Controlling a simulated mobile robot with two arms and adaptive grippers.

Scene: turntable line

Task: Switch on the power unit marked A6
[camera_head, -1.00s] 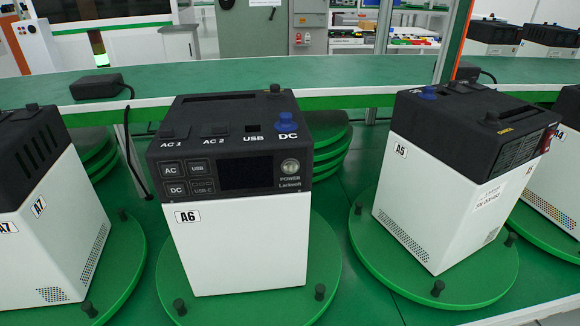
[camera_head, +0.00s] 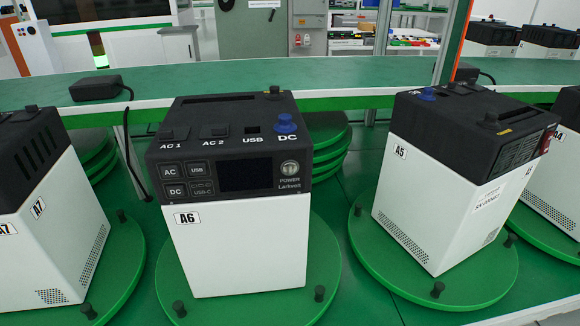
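The power unit marked A6 (camera_head: 242,245) stands upright on a green round turntable (camera_head: 322,262) in the middle of the head view. It has a white body and a black top. Its front panel faces me, with a dark display (camera_head: 245,175), AC, USB, DC and USB-C buttons at left, and a round silver POWER button (camera_head: 290,169) at right. A blue DC cap (camera_head: 286,123) sits on top. The display is dark. Neither of my grippers is in view.
Unit A7 (camera_head: 62,225) stands on its turntable at left. Unit A5 (camera_head: 432,195) stands turned on its turntable at right, with A4 (camera_head: 556,178) beyond it. A green shelf (camera_head: 300,75) with a small black box (camera_head: 97,87) runs behind. The space before A6's panel looks clear.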

